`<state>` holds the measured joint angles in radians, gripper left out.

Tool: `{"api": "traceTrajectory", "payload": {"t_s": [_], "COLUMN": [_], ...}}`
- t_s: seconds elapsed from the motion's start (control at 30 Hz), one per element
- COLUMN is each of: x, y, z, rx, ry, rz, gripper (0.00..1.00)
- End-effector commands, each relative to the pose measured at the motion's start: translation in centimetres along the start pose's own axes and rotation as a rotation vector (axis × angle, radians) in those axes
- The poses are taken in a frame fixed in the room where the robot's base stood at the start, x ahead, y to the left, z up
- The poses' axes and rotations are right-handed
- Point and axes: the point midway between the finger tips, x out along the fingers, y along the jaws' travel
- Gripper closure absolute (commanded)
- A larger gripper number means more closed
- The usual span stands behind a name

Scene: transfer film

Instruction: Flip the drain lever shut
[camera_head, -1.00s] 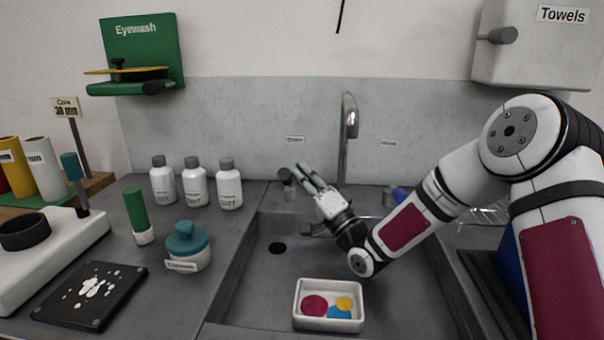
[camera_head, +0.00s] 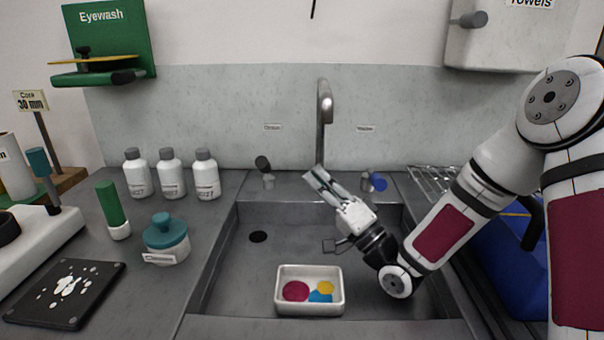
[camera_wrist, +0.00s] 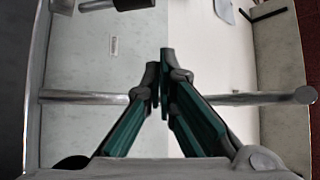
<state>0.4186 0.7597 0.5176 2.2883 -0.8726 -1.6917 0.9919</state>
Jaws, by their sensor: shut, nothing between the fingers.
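The left sink lever (camera_head: 262,163), dark-handled on a short grey base, stands behind the sink, left of the tap and below a small label (camera_head: 272,127) that is hard to read. Its handle points up and leans slightly left. It also shows, cut off, at the top of the wrist view (camera_wrist: 130,4). My gripper (camera_head: 314,173) is shut and empty, its fingertips in front of the tap and clearly right of the lever, not touching it. In the wrist view, the green-sided fingers (camera_wrist: 160,58) meet in front of the tap pipe (camera_wrist: 85,97).
A blue-handled lever (camera_head: 377,181) stands right of the tap (camera_head: 325,110). A white tray (camera_head: 281,304) with coloured discs sits at the sink's front. The drain hole (camera_head: 258,236) is open to view. Several white bottles (camera_head: 171,175) stand left of the sink.

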Motion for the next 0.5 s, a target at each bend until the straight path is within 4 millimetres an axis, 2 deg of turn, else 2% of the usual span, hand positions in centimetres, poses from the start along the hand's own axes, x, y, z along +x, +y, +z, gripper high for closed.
{"api": "traceTrajectory", "payload": {"t_s": [0.17, 0.5], "x": [-0.86, -0.86], "y": [-0.43, -0.45], "z": [-0.21, -0.20], "rx": [0.000, -0.002], "ry": [0.001, -0.001], "rz": [-0.001, 0.001], "gripper": [1.00, 1.00]}}
